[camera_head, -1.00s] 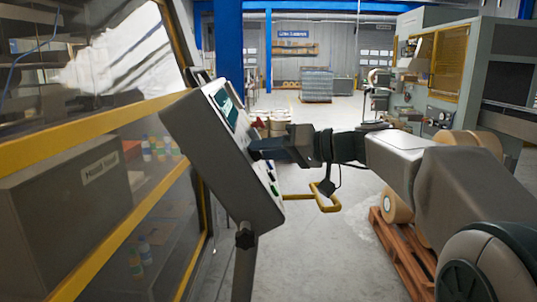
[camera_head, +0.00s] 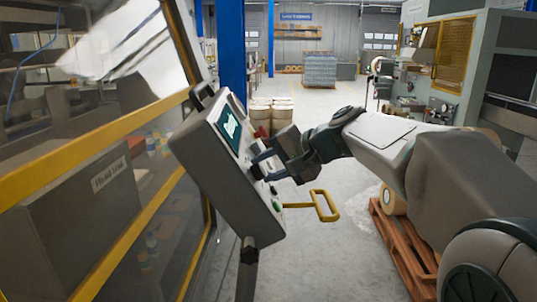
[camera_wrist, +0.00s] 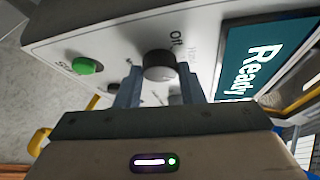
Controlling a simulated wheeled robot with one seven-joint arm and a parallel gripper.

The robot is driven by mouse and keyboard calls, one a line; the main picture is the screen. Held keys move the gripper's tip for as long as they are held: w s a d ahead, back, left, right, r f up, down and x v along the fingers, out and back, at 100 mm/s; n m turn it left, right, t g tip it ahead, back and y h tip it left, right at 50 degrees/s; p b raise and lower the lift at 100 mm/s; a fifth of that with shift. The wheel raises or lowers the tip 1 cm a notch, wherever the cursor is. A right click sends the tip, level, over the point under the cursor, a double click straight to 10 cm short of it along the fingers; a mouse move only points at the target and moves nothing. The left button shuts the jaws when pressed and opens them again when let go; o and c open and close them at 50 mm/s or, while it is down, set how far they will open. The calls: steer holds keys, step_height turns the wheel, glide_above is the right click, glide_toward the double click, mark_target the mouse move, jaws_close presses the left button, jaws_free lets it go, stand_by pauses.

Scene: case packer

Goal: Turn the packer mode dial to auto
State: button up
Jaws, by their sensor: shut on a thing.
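The mode dial (camera_wrist: 158,66) is a dark round knob on the light face of the tilted control panel (camera_head: 216,190). In the wrist view, my gripper (camera_wrist: 160,76) has one finger on each side of the dial, shut on it. The word "Off" is printed beside the dial; other print near it is too faint to read. In the head view, my gripper (camera_head: 259,162) reaches the panel face from the right, and its fingers hide the dial there. The dial's pointer direction cannot be made out.
A green button (camera_wrist: 87,66) and a "Ready" screen (camera_wrist: 262,62) flank the dial. A second dark knob (camera_wrist: 175,99) is partly hidden between my fingers. A yellow handle (camera_head: 325,206) sticks out below the panel. A wooden pallet (camera_head: 405,245) lies at right; the floor between is clear.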

steer(key=shift+r+m+p, duration=0.1)
steer(key=shift+m+p, duration=0.3)
steer(key=shift+p, duration=0.2)
steer(key=shift+h, duration=0.3)
steer(key=o, duration=1)
steer(key=b+v, duration=0.1)
steer(key=v, duration=1.2)
steer(key=shift+d+r+b, duration=0.25)
steer(key=shift+d+b, duration=0.05)
steer(key=shift+b, duration=0.05)
steer(key=shift+f, duration=0.1)
